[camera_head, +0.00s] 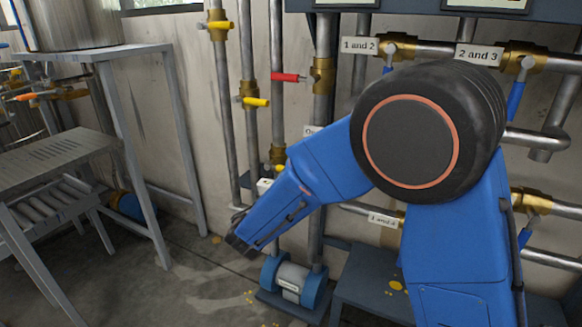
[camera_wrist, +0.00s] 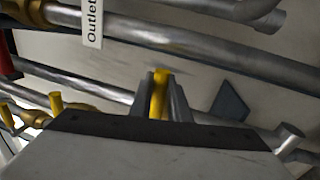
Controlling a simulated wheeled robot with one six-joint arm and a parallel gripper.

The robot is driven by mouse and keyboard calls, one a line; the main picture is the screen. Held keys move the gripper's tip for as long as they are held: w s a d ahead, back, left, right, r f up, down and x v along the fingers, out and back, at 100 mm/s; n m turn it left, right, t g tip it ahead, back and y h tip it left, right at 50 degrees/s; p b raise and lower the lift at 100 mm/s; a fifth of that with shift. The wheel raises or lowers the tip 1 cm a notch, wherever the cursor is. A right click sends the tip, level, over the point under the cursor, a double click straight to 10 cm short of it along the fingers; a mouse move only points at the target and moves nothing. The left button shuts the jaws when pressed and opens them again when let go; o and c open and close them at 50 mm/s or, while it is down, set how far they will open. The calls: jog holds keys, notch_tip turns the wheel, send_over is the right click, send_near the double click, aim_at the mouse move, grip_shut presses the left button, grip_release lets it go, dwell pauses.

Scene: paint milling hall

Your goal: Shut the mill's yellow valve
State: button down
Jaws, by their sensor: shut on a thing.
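In the wrist view a yellow valve lever (camera_wrist: 159,92) stands between the two grey fingers of my gripper (camera_wrist: 160,98), which are closed on it. The lever's valve body is hidden behind the gripper housing. In the head view my gripper (camera_head: 238,242) is at the lower left end of my blue arm, low in front of the pipes. The lever it holds cannot be made out there. Other yellow levers show in the head view: one at the top (camera_head: 220,24), one at mid height (camera_head: 256,102), and one partly hidden lower down (camera_head: 278,169).
A red lever (camera_head: 286,77) sticks out left from a brass valve. A blue-and-grey pump-like unit (camera_head: 292,277) stands on the floor below my arm. A grey metal stand (camera_head: 125,130) is at left. An "Outlet" label (camera_wrist: 93,22) hangs on a pipe.

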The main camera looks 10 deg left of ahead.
jog(key=shift+f+m, duration=0.4)
jog(key=shift+m, duration=0.1)
jog(key=c, duration=1.7)
grip_release()
jog(key=shift+o, duration=0.2)
jog(key=shift+s, duration=0.1)
jog(key=v, duration=1.7)
jog(key=shift+a+f, duration=0.2)
